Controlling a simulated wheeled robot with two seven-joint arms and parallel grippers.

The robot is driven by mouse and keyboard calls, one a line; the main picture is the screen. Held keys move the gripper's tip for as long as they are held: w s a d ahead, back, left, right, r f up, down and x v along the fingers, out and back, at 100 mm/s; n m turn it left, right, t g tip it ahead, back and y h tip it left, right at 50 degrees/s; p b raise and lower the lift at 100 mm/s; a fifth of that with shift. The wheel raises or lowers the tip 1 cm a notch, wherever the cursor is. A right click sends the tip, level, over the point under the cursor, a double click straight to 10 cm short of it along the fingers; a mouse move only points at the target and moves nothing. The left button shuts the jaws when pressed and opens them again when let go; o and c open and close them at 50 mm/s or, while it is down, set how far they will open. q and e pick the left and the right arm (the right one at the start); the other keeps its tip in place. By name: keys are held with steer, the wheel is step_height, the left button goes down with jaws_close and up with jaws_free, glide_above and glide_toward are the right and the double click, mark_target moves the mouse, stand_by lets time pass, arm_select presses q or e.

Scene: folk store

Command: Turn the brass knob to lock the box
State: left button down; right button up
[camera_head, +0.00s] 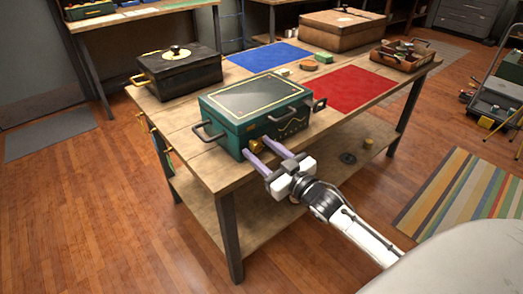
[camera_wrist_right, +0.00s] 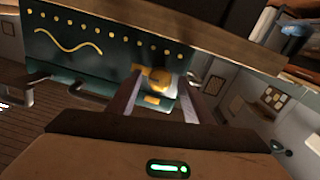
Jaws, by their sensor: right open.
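The green box (camera_head: 255,109) with a gold-lined lid stands shut on the wooden table. The brass knob (camera_head: 256,145) is on its front face. In the right wrist view the knob (camera_wrist_right: 157,78) shows between the finger ends, with the box's green front (camera_wrist_right: 95,47) behind it. My right gripper (camera_head: 265,150) is open, its two pale fingers reaching to either side of the knob. In the right wrist view the gripper (camera_wrist_right: 158,90) shows the same. I cannot tell whether the fingers touch the knob. My left gripper is not in view.
A black box (camera_head: 178,73) stands on the table (camera_head: 178,110) behind the green one. Blue (camera_head: 268,56) and red (camera_head: 354,90) mats lie flat. A brown box (camera_head: 341,29) and a wooden tray (camera_head: 402,58) are at the far end. Small blocks lie between the mats.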

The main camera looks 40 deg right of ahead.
steer(key=c, duration=1.1)
steer(key=shift+o, duration=0.2)
